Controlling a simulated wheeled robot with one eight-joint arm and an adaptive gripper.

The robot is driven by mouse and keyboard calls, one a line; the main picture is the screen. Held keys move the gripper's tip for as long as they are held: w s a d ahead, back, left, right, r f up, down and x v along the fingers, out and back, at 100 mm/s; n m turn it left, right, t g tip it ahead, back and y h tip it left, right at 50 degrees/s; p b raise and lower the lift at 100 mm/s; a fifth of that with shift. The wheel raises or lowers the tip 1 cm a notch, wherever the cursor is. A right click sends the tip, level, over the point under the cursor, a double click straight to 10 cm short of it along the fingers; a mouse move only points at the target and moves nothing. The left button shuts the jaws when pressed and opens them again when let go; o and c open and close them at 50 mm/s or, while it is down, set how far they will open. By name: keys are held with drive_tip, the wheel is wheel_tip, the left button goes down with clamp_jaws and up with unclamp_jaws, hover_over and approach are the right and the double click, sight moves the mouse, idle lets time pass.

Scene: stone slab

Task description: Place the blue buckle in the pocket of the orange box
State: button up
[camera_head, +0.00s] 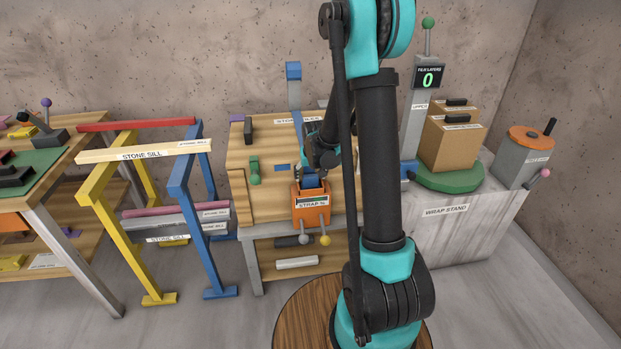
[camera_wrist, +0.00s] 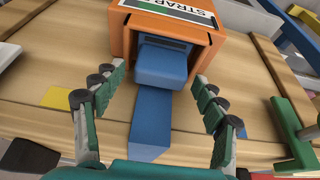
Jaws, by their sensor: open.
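The orange box (camera_head: 311,205), labelled STRAP, stands at the front edge of the wooden bench; it also shows at the top of the wrist view (camera_wrist: 118,32). The blue buckle (camera_wrist: 160,66) is at the mouth of the box's dark pocket, its far end inside and its near end sticking out. I cannot tell how deep it sits. A flat blue strap (camera_wrist: 150,118) lies on the wood in line with it. My gripper (camera_wrist: 160,84) is open, one finger on each side of the buckle, with visible gaps. In the head view my gripper (camera_head: 320,160) is just behind the box, partly hidden by my arm.
A green-handled clamp (camera_wrist: 293,130) stands on the bench close to the right finger. A blue-topped post (camera_head: 294,90) rises behind the box. The wrap stand (camera_head: 445,230) with cartons is to the right; yellow and blue trestles (camera_head: 180,190) are to the left.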

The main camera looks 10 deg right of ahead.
drive_tip(key=v, duration=1)
drive_tip(key=s+d+f, duration=0.1)
drive_tip(key=s+d, duration=0.1)
drive_tip(key=s, duration=1.1)
drive_tip(key=s+d+f, duration=0.2)
drive_tip(key=s, duration=1.1)
